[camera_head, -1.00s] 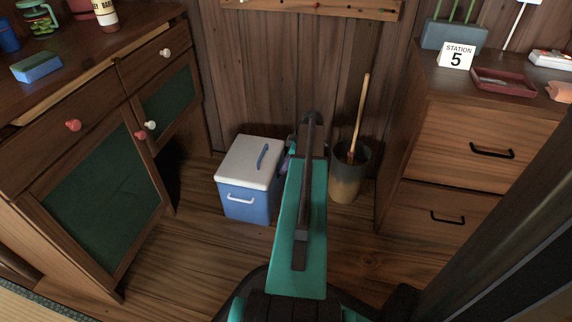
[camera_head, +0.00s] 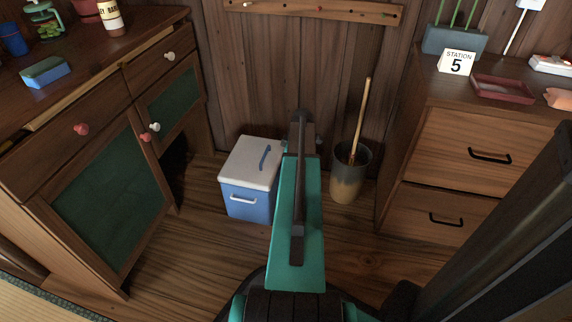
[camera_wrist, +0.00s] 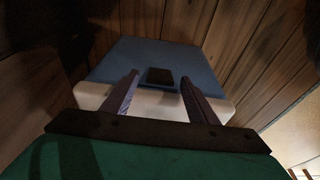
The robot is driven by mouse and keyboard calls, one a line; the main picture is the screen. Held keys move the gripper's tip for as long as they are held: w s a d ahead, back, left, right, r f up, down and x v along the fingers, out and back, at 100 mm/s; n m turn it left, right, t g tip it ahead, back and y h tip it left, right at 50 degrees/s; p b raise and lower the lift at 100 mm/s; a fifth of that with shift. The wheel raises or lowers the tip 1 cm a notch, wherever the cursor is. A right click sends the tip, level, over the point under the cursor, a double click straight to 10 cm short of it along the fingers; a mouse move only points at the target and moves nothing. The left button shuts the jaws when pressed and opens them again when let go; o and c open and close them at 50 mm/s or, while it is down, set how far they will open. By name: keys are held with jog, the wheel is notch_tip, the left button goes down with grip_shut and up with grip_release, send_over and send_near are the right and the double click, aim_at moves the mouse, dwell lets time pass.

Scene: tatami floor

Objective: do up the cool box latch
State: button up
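The cool box (camera_head: 247,199) stands on the wooden floor by the back wall, with a blue body, a closed-looking white lid (camera_head: 244,158), a blue lid handle and a white front handle. In the wrist view its blue side (camera_wrist: 205,62) and white lid edge (camera_wrist: 160,104) fill the middle. A small dark latch piece (camera_wrist: 160,76) shows on the blue side by the lid edge. My gripper (camera_wrist: 160,80) is open, its two purple-grey fingers on either side of the latch in that picture. Contact cannot be told. In the head view my arm hides most of the gripper.
A dark bin (camera_head: 349,178) with a wooden stick in it stands just right of the cool box. A cabinet with green panels (camera_head: 110,205) is on the left, and a drawer unit (camera_head: 470,150) on the right. The plank wall is close behind.

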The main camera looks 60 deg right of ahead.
jog(key=shift+r, duration=0.1)
jog(key=p+v, duration=0.5)
jog(key=v, duration=0.8)
jog(key=shift+s+r, duration=0.2)
jog(key=shift+r, duration=0.1)
jog(key=shift+d+m, duration=0.1)
jog(key=shift+m, duration=0.2)
